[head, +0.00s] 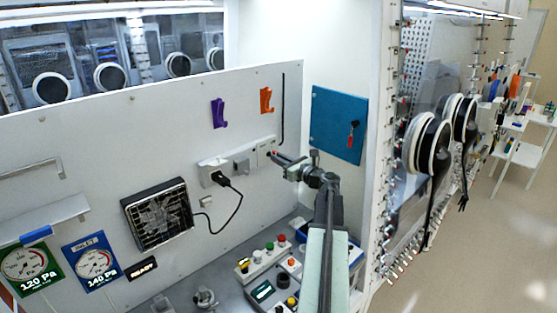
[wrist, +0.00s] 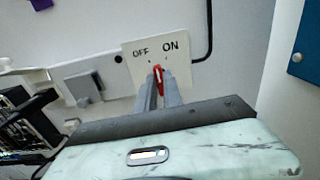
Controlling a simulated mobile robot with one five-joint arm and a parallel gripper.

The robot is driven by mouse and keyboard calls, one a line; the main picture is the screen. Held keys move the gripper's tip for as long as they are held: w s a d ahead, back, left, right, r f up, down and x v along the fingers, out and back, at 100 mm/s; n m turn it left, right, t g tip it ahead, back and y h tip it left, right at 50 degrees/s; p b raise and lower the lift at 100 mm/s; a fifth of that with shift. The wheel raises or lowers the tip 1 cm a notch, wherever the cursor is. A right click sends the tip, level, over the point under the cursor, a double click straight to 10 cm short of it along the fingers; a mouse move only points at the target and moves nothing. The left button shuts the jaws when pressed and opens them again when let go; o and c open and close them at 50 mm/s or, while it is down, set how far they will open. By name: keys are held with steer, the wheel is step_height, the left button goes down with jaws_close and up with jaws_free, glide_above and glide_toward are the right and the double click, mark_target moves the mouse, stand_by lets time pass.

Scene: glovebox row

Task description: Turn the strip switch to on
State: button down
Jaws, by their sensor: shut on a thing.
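The strip switch is a red lever (wrist: 158,76) on a white plate (wrist: 128,60) marked OFF on the left and ON on the right. The plate is the right end of the white power strip (head: 214,166) on the wall panel. In the wrist view my gripper (wrist: 159,84) has its two grey fingers closed around the red lever. The lever's visible tip points up the plate, between the two labels; its exact angle is partly hidden by the fingers. In the head view my gripper (head: 275,157) reaches the strip's right end from the right.
A black plug (head: 218,177) with a cable runs from the strip to a fan (head: 158,213). Purple (head: 219,113) and orange (head: 266,100) hooks are above. A blue panel (head: 335,123) hangs at right. A box with colored buttons (head: 262,262) lies below.

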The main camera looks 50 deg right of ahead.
stand_by(0.3)
steer(key=c, duration=1.5)
jaws_free()
steer(key=s, duration=0.7)
steer(key=shift+s+a, duration=0.25)
steer(key=shift+s, duration=0.15)
